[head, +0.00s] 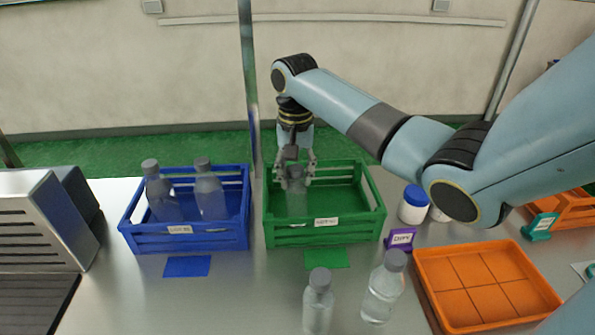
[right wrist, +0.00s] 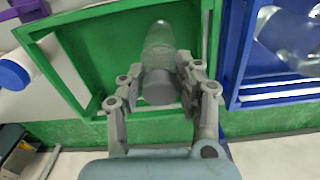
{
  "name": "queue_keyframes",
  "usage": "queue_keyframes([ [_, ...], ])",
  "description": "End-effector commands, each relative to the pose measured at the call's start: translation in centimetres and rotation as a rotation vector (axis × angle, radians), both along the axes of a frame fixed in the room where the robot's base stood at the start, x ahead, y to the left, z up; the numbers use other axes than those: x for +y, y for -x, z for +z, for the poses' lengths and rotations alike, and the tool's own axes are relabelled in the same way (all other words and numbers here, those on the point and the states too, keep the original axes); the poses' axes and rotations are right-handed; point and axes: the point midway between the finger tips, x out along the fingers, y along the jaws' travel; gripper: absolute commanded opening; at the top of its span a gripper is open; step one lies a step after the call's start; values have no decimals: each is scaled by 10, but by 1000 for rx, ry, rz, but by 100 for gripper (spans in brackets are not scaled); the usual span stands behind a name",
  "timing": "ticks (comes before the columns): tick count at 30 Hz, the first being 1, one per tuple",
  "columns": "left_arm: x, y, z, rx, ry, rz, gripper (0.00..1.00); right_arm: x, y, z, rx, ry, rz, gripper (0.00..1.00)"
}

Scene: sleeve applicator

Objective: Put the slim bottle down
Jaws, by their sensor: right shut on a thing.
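The slim bottle (head: 296,197) is clear with a grey cap and stands in the left part of the green crate (head: 345,232). My right gripper (head: 296,170) is above the crate, shut on the bottle at its cap end. In the right wrist view the two fingers of the right gripper (right wrist: 160,88) sit on either side of the grey cap, and the clear bottle body (right wrist: 158,45) extends beyond them into the green crate (right wrist: 75,75). Whether the bottle's base touches the crate floor is hidden by the crate's front wall. My left gripper is not in view.
A blue crate (head: 215,238) with two grey-capped bottles stands to the left. Two clear bottles (head: 318,300) (head: 384,288) stand in front. The green crate's right half is clear.

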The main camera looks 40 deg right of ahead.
Motion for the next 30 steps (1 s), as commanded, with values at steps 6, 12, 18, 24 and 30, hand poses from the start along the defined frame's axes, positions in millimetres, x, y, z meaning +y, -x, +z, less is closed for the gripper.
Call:
queue_keyframes([
  [6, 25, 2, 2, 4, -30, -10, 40, -1, 0, -1, -1, 2, -1, 45],
  [12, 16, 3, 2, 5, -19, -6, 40, -1, 0, -1, -1, 2, -1, 57],
  [18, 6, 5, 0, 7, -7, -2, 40, -1, -1, 2, -3, 3, 0, 57],
  [24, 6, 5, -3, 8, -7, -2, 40, -2, -2, 32, -6, 4, 0, 57],
  [30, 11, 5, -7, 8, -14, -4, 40, -1, -2, 64, -5, 2, -2, 57],
])
